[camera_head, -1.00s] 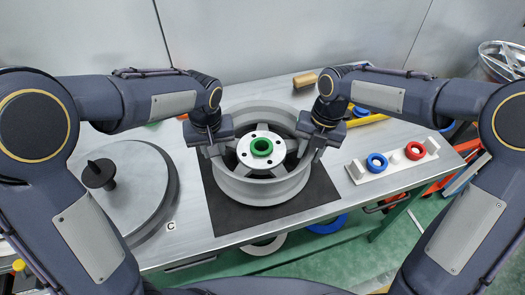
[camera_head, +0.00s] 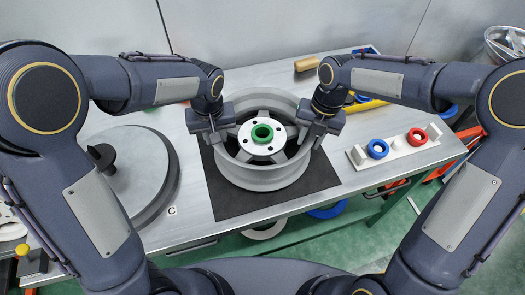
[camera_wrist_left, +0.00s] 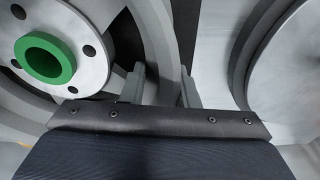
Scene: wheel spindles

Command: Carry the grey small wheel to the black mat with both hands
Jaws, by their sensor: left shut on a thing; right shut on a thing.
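The grey small wheel (camera_head: 262,180) lies flat over the black mat (camera_head: 228,203), its pale hub facing up with a green ring (camera_head: 262,133) at the centre. I cannot tell whether it touches the mat or hangs just above it. My left gripper (camera_head: 221,136) is shut on the left side of its rim. My right gripper (camera_head: 305,137) is shut on the right side. In the left wrist view the fingers of the left gripper (camera_wrist_left: 162,90) straddle the rim, beside the hub with its bolt holes (camera_wrist_left: 88,50). The right fingertips are partly hidden.
A large grey disc (camera_head: 135,165) with a black knob stands on the table to the left. A pale holder (camera_head: 400,152) with blue and red rings is to the right. A wooden cylinder (camera_head: 306,64) and a yellow tool (camera_head: 365,107) lie behind. The table's front edge is near the mat.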

